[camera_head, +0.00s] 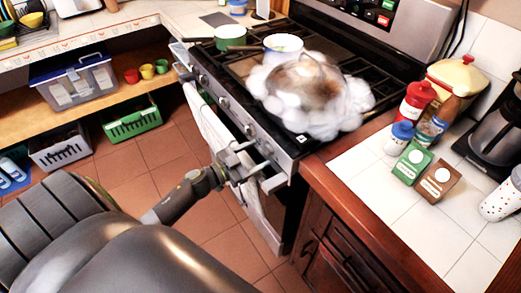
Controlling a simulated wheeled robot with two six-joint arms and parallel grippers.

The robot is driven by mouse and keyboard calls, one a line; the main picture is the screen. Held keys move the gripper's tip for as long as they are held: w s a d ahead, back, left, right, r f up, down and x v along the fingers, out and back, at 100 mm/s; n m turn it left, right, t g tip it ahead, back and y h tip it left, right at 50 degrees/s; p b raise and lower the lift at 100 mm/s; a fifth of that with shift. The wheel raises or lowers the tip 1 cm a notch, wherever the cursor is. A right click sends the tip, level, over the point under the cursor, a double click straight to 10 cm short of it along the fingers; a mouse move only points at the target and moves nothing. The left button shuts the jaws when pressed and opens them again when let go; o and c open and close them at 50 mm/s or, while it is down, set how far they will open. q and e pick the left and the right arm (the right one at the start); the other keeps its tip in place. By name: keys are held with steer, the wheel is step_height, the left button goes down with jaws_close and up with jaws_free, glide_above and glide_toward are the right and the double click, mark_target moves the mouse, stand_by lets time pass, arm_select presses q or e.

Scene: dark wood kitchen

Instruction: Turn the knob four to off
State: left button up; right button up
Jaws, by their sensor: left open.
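The stove (232,112) stands in the middle with a row of knobs along its slanted front panel. A knob near the right end (249,130) shows just above my left gripper, and another (224,103) sits further left along the panel. I cannot read any knob's marking or setting. My left gripper (256,160) is open and empty, its fingers in front of the right end of the panel, by the oven handle. I cannot tell whether it touches a knob. A covered pan (306,85) on the right burners is wrapped in white steam. My right gripper is not in view.
A green pot (230,37) and a white pot (283,46) stand on the stove's left and back burners. A towel (212,125) hangs on the oven front. Bottles (416,100) and small boxes (411,162) stand on the right counter (385,205).

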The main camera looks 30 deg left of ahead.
mark_target(266, 150)
arm_select(q)
steer(key=shift+x, duration=1.1)
steer(key=c, duration=1)
steer(key=shift+o, duration=0.2)
